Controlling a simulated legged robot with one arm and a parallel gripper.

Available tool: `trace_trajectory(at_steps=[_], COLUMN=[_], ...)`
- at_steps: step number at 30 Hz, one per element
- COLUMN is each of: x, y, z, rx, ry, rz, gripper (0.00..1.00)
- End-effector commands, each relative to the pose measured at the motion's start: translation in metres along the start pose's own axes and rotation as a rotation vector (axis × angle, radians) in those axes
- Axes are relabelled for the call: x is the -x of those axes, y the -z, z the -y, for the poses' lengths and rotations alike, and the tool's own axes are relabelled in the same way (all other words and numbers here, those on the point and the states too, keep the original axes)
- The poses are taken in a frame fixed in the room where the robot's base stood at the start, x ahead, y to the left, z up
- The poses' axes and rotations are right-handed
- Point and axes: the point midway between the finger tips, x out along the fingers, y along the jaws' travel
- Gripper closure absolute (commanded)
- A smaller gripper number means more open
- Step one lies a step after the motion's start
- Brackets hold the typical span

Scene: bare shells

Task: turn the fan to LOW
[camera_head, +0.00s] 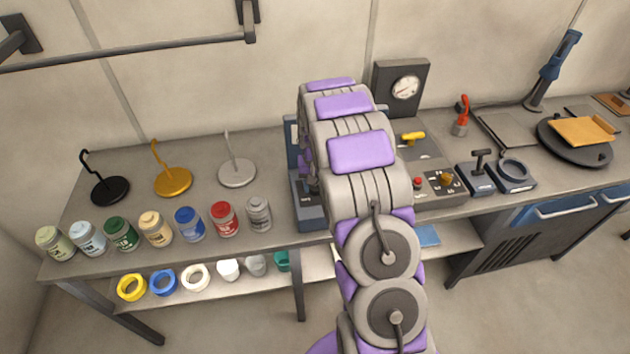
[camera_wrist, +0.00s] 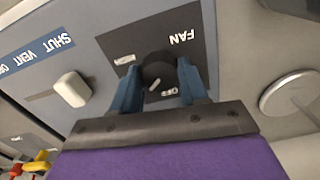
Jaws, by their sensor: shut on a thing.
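The fan knob (camera_wrist: 158,72) is a dark round knob on a black plate marked FAN (camera_wrist: 182,38), which appears upside down in the wrist view. My gripper (camera_wrist: 158,78) has its two blue fingers on either side of the knob, shut on it. A short pale mark shows on the knob's near side. Small white labels sit around the knob, too small and tilted to read. In the head view my arm hides the knob and gripper; only part of the blue-grey control box (camera_head: 311,217) shows beside the arm.
A pale slider handle (camera_wrist: 72,89) by a SHUT/VENT strip (camera_wrist: 45,60) is beside the fan plate. A silver hook stand (camera_head: 237,173) and several paint jars (camera_head: 187,224) stand left of the box. A gauge (camera_head: 404,88) and other controls (camera_head: 445,181) are to the right.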

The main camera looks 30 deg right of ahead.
Motion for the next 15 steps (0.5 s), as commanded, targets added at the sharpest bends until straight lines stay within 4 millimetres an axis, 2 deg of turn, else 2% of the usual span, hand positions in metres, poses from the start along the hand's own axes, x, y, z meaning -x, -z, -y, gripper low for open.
trace_trajectory(at_steps=[6, 15], x=[0.0028, 0.0023], y=[0.0026, 0.0027], z=[0.0003, 0.0004], rx=[-0.093, -0.14], ry=[0.001, 0.002], rz=[-0.008, -0.009], gripper=[0.87, 0.87])
